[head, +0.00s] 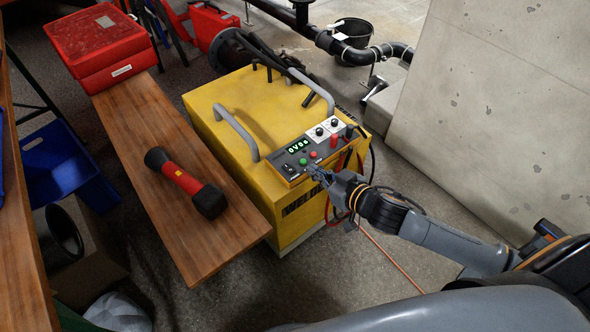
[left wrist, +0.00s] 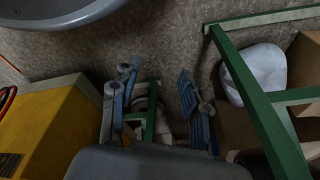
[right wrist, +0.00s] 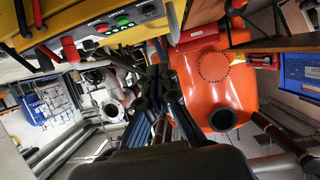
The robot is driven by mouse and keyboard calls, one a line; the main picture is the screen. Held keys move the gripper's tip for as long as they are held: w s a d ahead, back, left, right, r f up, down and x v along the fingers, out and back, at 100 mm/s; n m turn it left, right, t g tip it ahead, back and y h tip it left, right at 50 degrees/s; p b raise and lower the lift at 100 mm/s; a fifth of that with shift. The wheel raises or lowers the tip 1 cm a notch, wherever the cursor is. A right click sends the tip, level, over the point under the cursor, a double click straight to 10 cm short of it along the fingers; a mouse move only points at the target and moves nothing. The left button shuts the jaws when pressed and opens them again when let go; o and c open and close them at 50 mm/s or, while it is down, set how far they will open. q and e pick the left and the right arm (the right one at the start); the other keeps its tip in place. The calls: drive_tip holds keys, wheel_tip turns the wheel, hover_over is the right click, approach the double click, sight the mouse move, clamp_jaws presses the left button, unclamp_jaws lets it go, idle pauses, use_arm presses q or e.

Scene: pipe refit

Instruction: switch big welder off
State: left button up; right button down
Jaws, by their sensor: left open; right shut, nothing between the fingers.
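The big yellow welder (head: 230,95) stands in the middle of the head view. Its grey control panel (head: 322,152) has a lit green display (head: 298,146), a green button (head: 303,162), a red button (head: 313,155) and several knobs. A dark control sits at the panel's near left corner (head: 288,169). My right gripper (head: 318,174) is shut and empty, close to the panel's front edge; contact cannot be told. In the right wrist view, the gripper (right wrist: 158,72) is below the panel's buttons. My left gripper (left wrist: 155,85) is open and empty, beside the yellow welder side (left wrist: 45,125).
A wooden bench (head: 150,120) left of the welder bears a red-black flashlight (head: 182,182) and a red case (head: 100,45). Cables hang at the welder's right side. A concrete slab (head: 500,110) stands at right. A green frame (left wrist: 245,75) is near my left gripper.

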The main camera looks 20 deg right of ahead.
drive_tip(key=b, duration=0.2)
hover_over(295, 178)
drive_tip(key=w, duration=0.1)
wheel_tip(295, 178, down, 4)
drive_tip(key=shift+r, duration=0.1)
drive_tip(key=f, duration=0.3)
drive_tip(key=shift+s+b, duration=0.25)
drive_tip(key=shift+b, duration=0.15)
use_arm(q)
drive_tip(key=w+r, duration=0.3)
drive_tip(key=r, duration=0.7)
drive_tip(key=shift+d+r+t, duration=0.15)
drive_tip(key=shift+t, duration=0.15)
use_arm(e)
drive_tip(key=shift+s+f, duration=0.1)
drive_tip(key=shift+f, duration=0.35)
drive_tip(key=shift+f, duration=0.1)
drive_tip(key=t+b, duration=0.1)
drive_tip(key=b, duration=0.2)
drive_tip(key=shift+s+f, duration=0.15)
drive_tip(key=shift+f, duration=0.2)
use_arm(q)
wheel_tip(295, 178, up, 6)
drive_tip(key=shift+s, duration=0.3)
drive_tip(key=shift+r, duration=0.1)
